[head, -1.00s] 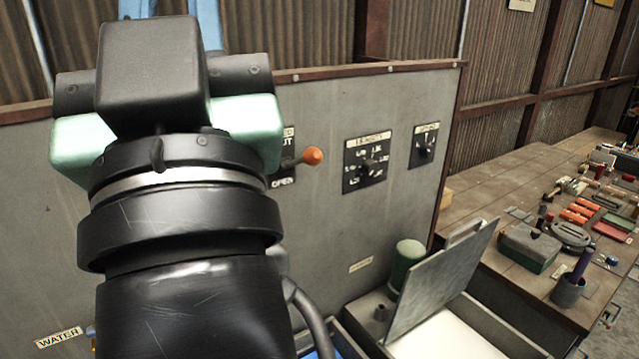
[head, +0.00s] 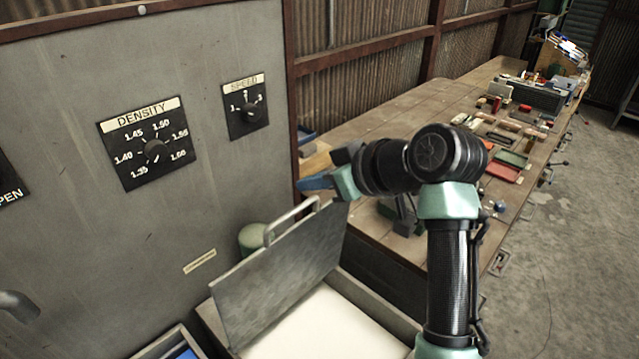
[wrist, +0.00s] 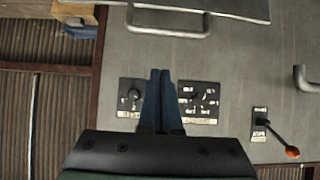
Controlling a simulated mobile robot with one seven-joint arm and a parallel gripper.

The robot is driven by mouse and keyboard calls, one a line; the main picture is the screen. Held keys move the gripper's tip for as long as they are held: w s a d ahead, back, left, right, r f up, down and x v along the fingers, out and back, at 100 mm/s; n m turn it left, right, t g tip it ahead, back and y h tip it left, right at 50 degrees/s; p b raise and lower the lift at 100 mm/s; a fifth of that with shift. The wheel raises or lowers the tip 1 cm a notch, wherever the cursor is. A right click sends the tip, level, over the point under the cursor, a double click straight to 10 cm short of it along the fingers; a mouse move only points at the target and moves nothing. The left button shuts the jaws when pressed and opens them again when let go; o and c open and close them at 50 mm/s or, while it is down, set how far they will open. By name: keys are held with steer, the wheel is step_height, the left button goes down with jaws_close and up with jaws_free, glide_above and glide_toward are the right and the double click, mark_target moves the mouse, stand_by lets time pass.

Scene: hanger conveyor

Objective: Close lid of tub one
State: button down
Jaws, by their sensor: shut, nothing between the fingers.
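A grey metal lid (head: 285,265) stands raised and tilted over a tub (head: 335,325) with a pale white filling. A loop handle (head: 290,220) is at the lid's upper edge. No number shows on this tub, so I cannot tell whether it is tub one. My gripper (head: 308,183) is just above and right of the handle in the head view, with its blue fingers shut and empty. In the wrist view the fingers (wrist: 160,75) point towards the panel, and the handle (wrist: 168,32) lies beyond their tips, apart from them.
A grey panel (head: 90,90) with density (head: 150,150) and speed (head: 247,108) dials stands behind. A green cylinder (head: 252,237) is behind the lid. A second tub (head: 170,345) shows at the lower left. A workbench (head: 380,105) with tools runs along the right. The floor (head: 570,260) is clear.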

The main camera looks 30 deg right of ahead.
mark_target(295, 210)
steer(key=w+f+p, duration=0.1)
steer(key=f, duration=0.1)
steer(key=w+a+f+p, duration=0.1)
steer(key=w+f+p, duration=0.1)
steer(key=w+a+f+p, duration=0.1)
steer(key=f+p, duration=0.1)
steer(key=shift+w, duration=0.15)
steer(key=shift+s+d+f, duration=0.1)
steer(key=shift+s+f, duration=0.05)
steer(key=shift+s, duration=0.2)
steer(key=shift+f, duration=0.1)
